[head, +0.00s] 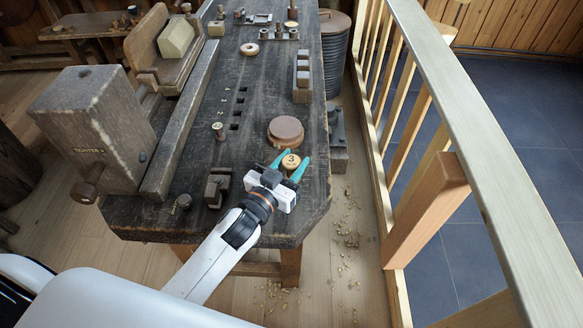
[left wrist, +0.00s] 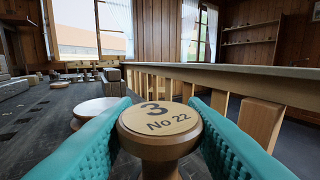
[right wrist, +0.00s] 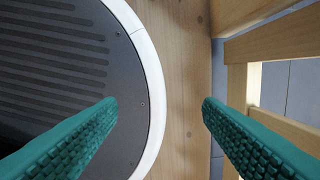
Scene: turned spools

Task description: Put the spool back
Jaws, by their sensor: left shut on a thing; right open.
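A wooden spool (head: 291,161) with a pale round top is in my left gripper (head: 291,166), over the bench's near right part. In the left wrist view the top of the spool (left wrist: 158,118) reads "3 No 22", and the teal fingers are shut on its sides. Its lower end is hidden, so I cannot tell whether it touches the bench (head: 235,95). My right gripper (right wrist: 159,104) is open and empty in the right wrist view, above the floor and my base.
A round brown disc (head: 285,130) lies just beyond the held spool. A row of square holes (head: 236,113) runs along the bench. Dark blocks (head: 302,78) stand at its right edge, and small turned pieces (head: 279,33) at the far end. A wooden railing (head: 480,130) runs along the right.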

